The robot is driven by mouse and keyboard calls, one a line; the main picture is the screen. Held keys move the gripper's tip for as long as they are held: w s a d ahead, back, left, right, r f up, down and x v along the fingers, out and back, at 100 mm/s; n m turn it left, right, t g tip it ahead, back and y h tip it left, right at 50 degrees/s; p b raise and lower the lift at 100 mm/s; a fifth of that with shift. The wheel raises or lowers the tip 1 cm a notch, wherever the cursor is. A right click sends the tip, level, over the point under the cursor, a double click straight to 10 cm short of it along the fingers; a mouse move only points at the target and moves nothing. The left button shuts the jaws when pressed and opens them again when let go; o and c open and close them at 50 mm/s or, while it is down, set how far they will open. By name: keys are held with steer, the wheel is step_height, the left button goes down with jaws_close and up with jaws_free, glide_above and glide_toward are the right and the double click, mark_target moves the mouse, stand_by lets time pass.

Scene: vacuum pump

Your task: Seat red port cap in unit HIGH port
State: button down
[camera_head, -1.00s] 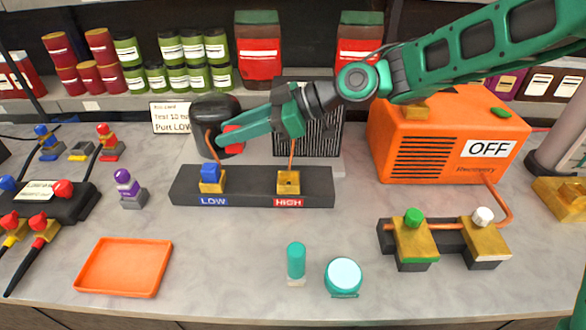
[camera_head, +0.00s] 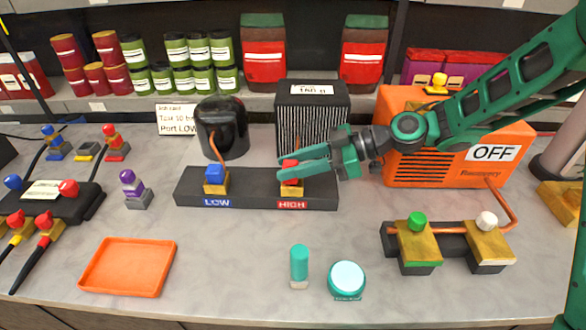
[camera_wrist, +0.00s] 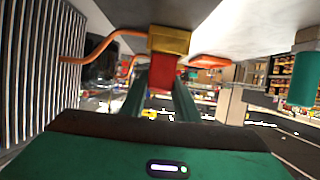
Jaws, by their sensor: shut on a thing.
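The red port cap (camera_head: 289,164) is between the fingers of my gripper (camera_head: 290,165), directly over the brass HIGH port (camera_head: 291,189) of the unit (camera_head: 250,193). In the wrist view my gripper (camera_wrist: 162,92) is shut on the red cap (camera_wrist: 162,73). The cap meets the brass port block (camera_wrist: 170,40) there; I cannot tell how deep it sits. The blue cap (camera_head: 215,171) is on the LOW port, left of the HIGH port.
An orange machine (camera_head: 455,140) reading OFF stands right, behind my arm. A black pump (camera_head: 222,128) and a finned block (camera_head: 311,112) stand behind the ports. An orange tray (camera_head: 127,267), a teal bottle (camera_head: 299,265) and a round jar (camera_head: 346,279) are in front.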

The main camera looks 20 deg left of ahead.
steer(key=shift+d+f, duration=0.1)
steer(key=shift+f, duration=0.7)
steer(key=c, duration=1.4)
jaws_free()
steer(key=shift+r, duration=0.15)
